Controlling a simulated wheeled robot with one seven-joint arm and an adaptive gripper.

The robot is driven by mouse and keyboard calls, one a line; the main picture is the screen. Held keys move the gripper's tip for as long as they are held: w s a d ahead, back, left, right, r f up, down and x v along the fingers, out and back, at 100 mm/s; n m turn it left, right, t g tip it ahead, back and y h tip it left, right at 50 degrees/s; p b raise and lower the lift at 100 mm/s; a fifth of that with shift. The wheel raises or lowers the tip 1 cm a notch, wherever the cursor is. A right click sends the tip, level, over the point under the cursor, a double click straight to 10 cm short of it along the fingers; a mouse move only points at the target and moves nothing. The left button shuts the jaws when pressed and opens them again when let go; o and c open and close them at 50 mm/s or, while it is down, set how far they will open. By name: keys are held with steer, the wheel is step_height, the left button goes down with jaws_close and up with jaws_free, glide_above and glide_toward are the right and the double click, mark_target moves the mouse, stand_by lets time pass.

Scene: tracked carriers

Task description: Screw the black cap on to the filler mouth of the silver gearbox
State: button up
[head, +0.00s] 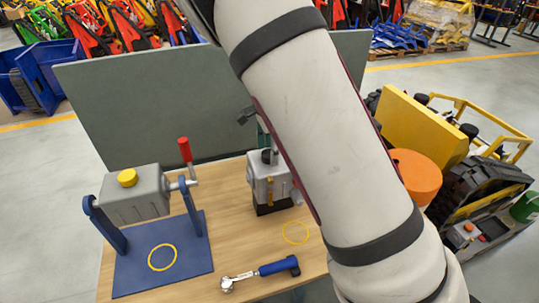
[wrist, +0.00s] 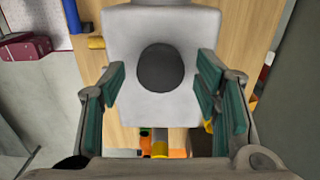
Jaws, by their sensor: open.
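The silver gearbox (head: 281,181) stands upright on a black base on the wooden table, partly hidden behind my arm. The black cap (head: 268,156) is on its top, where the filler mouth would be; the mouth itself is hidden. In the wrist view the cap (wrist: 160,68) is a dark disc on the pale gearbox top (wrist: 120,30). I cannot tell how tightly it sits. My gripper (wrist: 161,85) is open above the gearbox, with teal finger pads left and right of the cap and apart from it. In the head view my gripper (head: 262,135) is mostly hidden by my arm.
A grey gearbox (head: 150,208) with a yellow cap (head: 127,177) hangs in a blue stand (head: 200,262) with a red-handled crank (head: 185,150). A blue-handled wrench (head: 270,268) lies in front. A yellow ring (head: 295,232) marks bare table. A grey panel (head: 160,100) stands behind.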

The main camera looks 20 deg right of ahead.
steer(key=c, duration=1)
steer(key=m, duration=0.2)
steer(key=shift+s+m+p, duration=0.1)
steer(key=shift+m+p, duration=0.2)
steer(key=shift+m, duration=0.1)
steer(key=m, duration=0.5)
steer(key=shift+m, duration=1)
steer(key=m, duration=0.3)
steer(key=shift+m+p, duration=0.3)
steer(key=m, duration=0.4)
steer(key=shift+m, duration=1.1)
